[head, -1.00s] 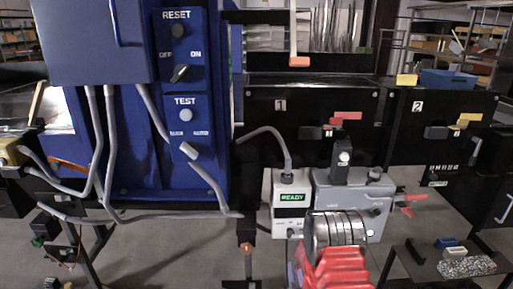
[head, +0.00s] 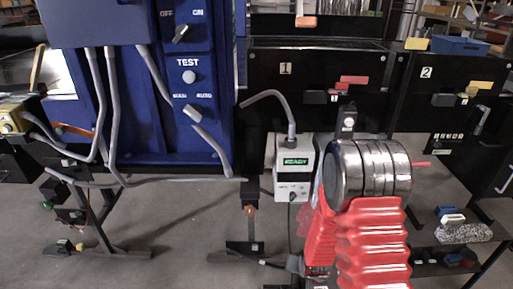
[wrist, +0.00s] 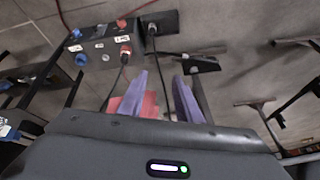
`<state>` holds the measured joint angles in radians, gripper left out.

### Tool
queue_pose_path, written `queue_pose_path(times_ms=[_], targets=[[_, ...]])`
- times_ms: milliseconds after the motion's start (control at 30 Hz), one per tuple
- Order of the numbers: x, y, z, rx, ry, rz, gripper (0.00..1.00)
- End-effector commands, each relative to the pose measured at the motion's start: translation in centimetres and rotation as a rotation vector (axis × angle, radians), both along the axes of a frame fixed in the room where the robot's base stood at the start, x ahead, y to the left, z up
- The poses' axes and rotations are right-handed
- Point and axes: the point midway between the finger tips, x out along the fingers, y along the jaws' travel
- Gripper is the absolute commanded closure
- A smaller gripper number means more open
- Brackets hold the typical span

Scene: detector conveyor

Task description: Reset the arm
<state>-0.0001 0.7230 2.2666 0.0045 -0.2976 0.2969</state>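My arm shows in the head view as a red ribbed sleeve (head: 368,245) with a silver ringed joint (head: 367,172) at its top, in front of the black bench. My gripper (wrist: 164,85) shows in the wrist view. Its two purple fingers stand apart, with nothing visible between them except the grey floor and a dark cable. A red piece (wrist: 142,104) lies behind the left finger; I cannot tell what it is. The gripper does not show clearly in the head view.
A white box with a green READY display (head: 296,165) stands just left of my arm. A blue control panel (head: 190,80) is at left. A black bench (head: 300,110) runs behind, and a low table with small items (head: 455,258) is at right. The wrist view shows a grey box with knobs (wrist: 103,50).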

Motion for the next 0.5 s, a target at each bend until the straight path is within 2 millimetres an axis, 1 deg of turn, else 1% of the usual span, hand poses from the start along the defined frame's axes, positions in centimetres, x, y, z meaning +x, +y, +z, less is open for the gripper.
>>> queue_pose_path(times_ms=[33,267,500], targets=[[-0.4,0.0,1.2,-0.005,0.021,0.012,0.69],[-3.0,0.0,5.5,-0.029,0.132,0.075,0.69],[-6.0,0.0,10.3,-0.046,0.222,0.132,0.69]])
